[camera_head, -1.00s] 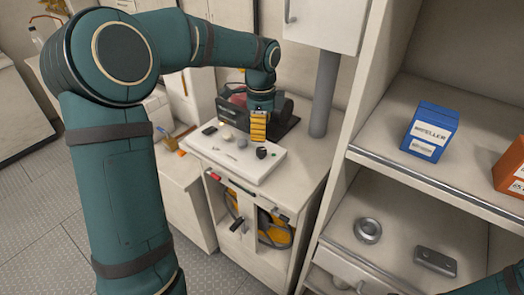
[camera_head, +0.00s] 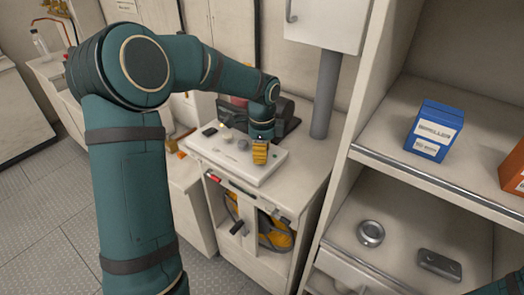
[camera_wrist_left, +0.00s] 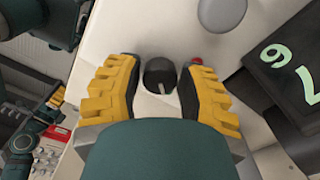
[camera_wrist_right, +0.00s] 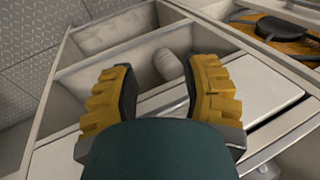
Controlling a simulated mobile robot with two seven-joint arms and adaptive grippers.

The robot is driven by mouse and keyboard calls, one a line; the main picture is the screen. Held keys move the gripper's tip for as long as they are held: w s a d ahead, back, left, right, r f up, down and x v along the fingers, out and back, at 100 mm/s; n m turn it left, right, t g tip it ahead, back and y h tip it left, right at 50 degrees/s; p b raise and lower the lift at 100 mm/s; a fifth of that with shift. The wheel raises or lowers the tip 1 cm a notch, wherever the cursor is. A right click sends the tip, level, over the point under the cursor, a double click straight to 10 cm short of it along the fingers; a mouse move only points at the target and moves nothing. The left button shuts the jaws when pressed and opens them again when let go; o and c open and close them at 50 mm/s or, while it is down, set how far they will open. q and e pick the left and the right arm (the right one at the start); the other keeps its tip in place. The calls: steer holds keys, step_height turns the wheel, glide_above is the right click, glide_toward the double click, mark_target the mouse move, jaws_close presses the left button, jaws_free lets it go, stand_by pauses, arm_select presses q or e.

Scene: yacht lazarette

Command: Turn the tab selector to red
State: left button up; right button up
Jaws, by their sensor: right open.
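A black round knob (camera_wrist_left: 160,76), which looks like the tab selector, stands on a white panel (camera_head: 222,164) on the cabinet top. Its white pointer line faces the bottom of the left wrist view. A small red mark (camera_wrist_left: 196,60) lies up and right of the knob, beside a fingertip. My left gripper (camera_head: 260,152) is over the panel and hides the knob in the head view. In the left wrist view its open yellow fingers (camera_wrist_left: 160,66) stand either side of the knob with visible gaps. My right gripper (camera_wrist_right: 164,66) is open and empty above a compartment.
Grey round knobs (camera_head: 242,144) and a dark switch (camera_head: 209,131) share the panel. A dark crate (camera_head: 232,108) and a grey post (camera_head: 325,95) stand behind. The shelf at right holds a blue box (camera_head: 433,130), a metal ring (camera_head: 370,232) and a grey block (camera_head: 439,265).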

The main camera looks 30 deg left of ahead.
arm_select(q)
jaws_close()
steer(key=shift+n, duration=0.3)
steer(key=n+p, duration=0.1)
steer(key=n, duration=0.1)
steer(key=shift+n, duration=0.4)
steer(key=n, duration=0.4)
steer(key=shift+n+p, duration=0.3)
steer(key=shift+p, duration=0.1)
steer(key=n, duration=0.4)
steer(key=shift+p, duration=0.4)
steer(key=shift+n, duration=2)
steer(key=shift+p, duration=0.3)
